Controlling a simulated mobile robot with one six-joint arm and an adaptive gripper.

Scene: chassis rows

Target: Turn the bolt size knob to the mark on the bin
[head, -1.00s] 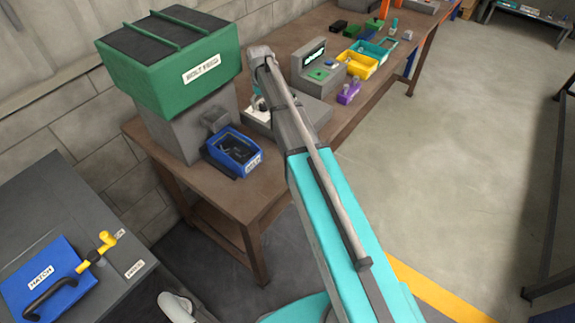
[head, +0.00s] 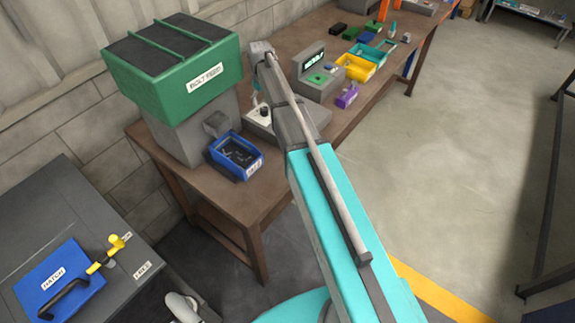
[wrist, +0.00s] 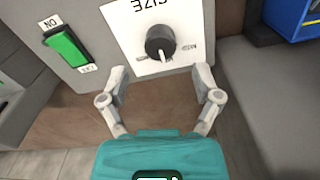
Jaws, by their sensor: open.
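The bolt size knob (wrist: 160,42) is a round dark knob with a pale pointer, on a white plate (wrist: 120,22) marked SIZE in the wrist view. The plate reads upside down there, and the pointer points toward the plate's lower edge; the small marks are too blurred to read. My gripper (wrist: 162,76) is open and empty, its two fingers apart just below the knob, not seen touching it. The blue bin (head: 236,176) with dark bolts sits at the green bolt feeder (head: 190,85) in the head view. Its label is too small to read.
A green rocker switch (wrist: 66,45) with on and off labels is left of the knob in the wrist view. In the head view the workbench (head: 190,183) carries a yellow bin (head: 354,70) and a purple block (head: 347,97) farther along. A blue hatch (head: 60,280) is at lower left.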

